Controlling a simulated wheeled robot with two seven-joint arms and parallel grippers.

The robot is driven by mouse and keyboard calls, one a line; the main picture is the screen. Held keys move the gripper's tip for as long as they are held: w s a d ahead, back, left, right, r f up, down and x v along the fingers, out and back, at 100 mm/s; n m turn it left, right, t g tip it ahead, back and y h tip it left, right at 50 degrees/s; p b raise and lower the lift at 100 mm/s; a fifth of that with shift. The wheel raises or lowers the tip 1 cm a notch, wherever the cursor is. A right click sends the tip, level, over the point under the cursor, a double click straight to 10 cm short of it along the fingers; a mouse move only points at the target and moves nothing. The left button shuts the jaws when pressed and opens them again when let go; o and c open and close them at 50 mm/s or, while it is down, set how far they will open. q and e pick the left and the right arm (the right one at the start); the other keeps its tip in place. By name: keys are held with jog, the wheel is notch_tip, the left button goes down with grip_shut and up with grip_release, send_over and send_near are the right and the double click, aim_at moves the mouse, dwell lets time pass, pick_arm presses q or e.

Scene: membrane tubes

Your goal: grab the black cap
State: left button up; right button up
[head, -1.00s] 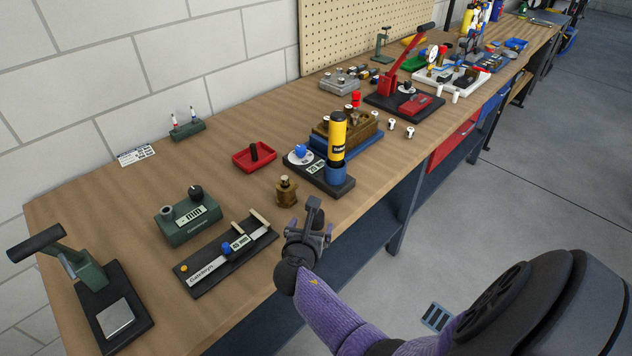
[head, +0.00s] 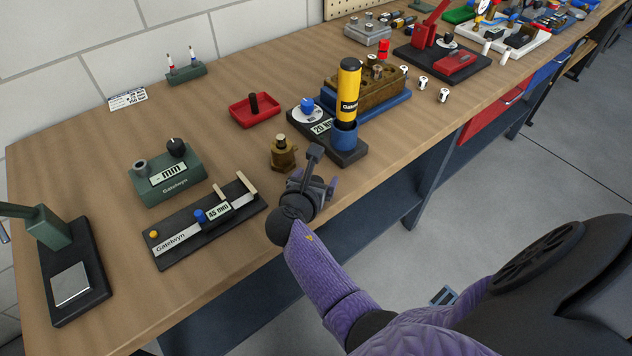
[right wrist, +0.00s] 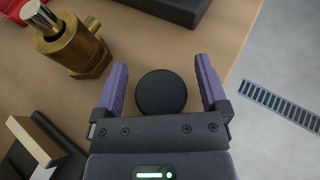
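The black cap (right wrist: 162,93) shows as a round, dark disc in the right wrist view, just above the wooden bench near its edge. My right gripper (right wrist: 162,75) is open, with one purple finger on each side of the cap and a gap on both sides. I cannot tell how high the fingers are over the bench. In the head view, my right gripper (head: 316,184) is at the front edge of the bench and hides the cap. My left gripper is not in view.
A brass fitting (head: 283,153) stands close to the gripper, also in the right wrist view (right wrist: 73,45). A black measuring board (head: 205,222) lies left. A red tray (head: 268,116) is farther back.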

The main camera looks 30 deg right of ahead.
jog(key=c, duration=1.1)
